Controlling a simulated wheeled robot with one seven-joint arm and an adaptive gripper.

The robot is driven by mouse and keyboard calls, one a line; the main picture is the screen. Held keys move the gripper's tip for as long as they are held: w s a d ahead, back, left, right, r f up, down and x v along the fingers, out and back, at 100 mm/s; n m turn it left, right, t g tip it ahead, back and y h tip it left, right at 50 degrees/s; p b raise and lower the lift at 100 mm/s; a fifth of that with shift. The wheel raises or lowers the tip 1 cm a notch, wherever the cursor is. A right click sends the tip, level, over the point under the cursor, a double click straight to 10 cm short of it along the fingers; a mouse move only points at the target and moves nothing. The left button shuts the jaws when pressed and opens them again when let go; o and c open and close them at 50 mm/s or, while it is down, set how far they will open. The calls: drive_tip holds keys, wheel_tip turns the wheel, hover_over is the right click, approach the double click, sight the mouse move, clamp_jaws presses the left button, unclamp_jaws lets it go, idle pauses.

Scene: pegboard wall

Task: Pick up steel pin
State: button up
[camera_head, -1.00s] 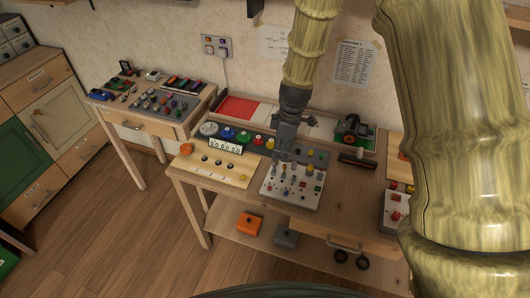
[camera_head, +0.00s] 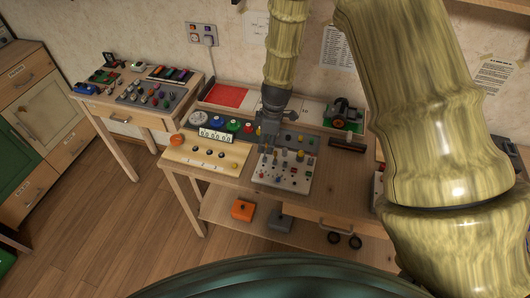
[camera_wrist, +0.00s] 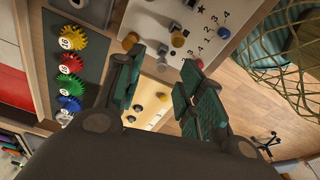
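A white peg board (camera_head: 300,184) with several small pegs and pins lies on the workbench (camera_head: 334,185). It also shows at the top of the wrist view (camera_wrist: 209,51). Grey, steel-looking pins (camera_wrist: 163,50) stand on it among brass and coloured ones; I cannot tell which one is the steel pin. My gripper (camera_head: 267,147) is above the board's far left corner, pointing down. In the wrist view my gripper (camera_wrist: 158,92) has its two fingers apart, with nothing visibly held between them. The arm and gripper hide part of the board's far side in the head view.
Numbered coloured gears (camera_wrist: 72,62) sit on a dark strip beside the board. A wooden panel (camera_head: 208,153) lies to the left, a red and white tray (camera_head: 230,96) behind. A green machine (camera_head: 343,116) stands at the back right. Bare bench is right of the board.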

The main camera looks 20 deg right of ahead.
sight(265, 150)
drive_tip(key=shift+a+f+p, duration=0.2)
drive_tip(key=shift+f+p, duration=0.25)
drive_tip(key=shift+f, duration=0.8)
drive_tip(key=shift+a+f+p, duration=0.15)
drive_tip(key=shift+f+p, duration=0.3)
drive_tip(key=shift+f, duration=0.75)
clamp_jaws()
